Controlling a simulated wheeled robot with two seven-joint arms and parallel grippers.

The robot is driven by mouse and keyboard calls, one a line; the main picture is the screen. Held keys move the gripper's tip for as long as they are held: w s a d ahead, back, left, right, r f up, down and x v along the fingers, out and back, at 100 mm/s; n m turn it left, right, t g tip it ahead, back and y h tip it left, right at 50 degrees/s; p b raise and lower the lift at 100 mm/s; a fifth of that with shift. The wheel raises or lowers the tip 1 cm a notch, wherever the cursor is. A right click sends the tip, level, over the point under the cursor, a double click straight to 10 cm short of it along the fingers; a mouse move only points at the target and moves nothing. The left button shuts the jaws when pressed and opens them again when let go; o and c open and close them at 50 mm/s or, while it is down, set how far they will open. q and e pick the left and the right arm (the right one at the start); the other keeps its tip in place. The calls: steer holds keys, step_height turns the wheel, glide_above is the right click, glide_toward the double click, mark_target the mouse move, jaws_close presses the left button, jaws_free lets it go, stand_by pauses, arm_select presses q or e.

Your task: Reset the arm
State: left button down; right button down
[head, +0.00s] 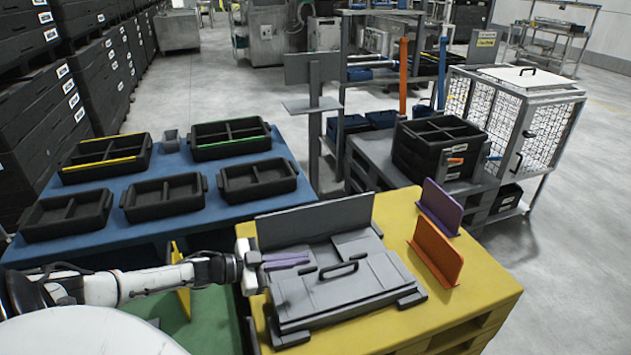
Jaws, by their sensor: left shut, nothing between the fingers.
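My left arm reaches in from the left, and its gripper (256,262) is at the left edge of a grey fixture (345,290) on a yellow table (480,285). The gripper is shut and holds nothing. The fixture has a raised back plate (315,222) and a lid-like front plate with a black handle (338,268). My right gripper is not in view.
An orange plate (436,250) and a purple plate (440,207) stand upright at the yellow table's right. A blue table (180,165) with several black trays stands behind left. Stacked black crates (440,145) and a wire cage (540,125) stand behind right. Grey floor is free at far right.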

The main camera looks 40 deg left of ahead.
arm_select(q)
steer(key=shift+s, duration=0.1)
steer(key=shift+n+y, duration=0.5)
steer(key=shift+n, duration=0.3)
steer(key=s+d+f, duration=0.1)
steer(key=d, duration=0.1)
steer(key=s+d+f, duration=0.1)
steer(key=d+f, duration=0.1)
steer(key=d, duration=0.1)
steer(key=d+f, duration=0.2)
steer(key=shift+s+d+f, duration=0.25)
steer(key=shift+s+d, duration=0.15)
steer(key=s+d+f, duration=0.1)
steer(key=d, duration=0.2)
steer(key=s+d+f+n+g+y, duration=0.1)
steer(key=s+d+f, duration=0.1)
steer(key=d, duration=0.1)
steer(key=s+d+f+n, duration=0.1)
steer(key=s+d, duration=0.1)
steer(key=d, duration=0.1)
steer(key=shift+s+d+f, duration=0.25)
steer(key=shift+d+f, duration=0.05)
steer(key=s+d+f+n+g+y, duration=0.1)
steer(key=s+d+g, duration=0.3)
steer(key=s+d, duration=0.6)
steer(key=shift+s+d+n+y, duration=0.3)
steer(key=shift+s+n+y, duration=0.2)
steer(key=shift+s+n, duration=0.4)
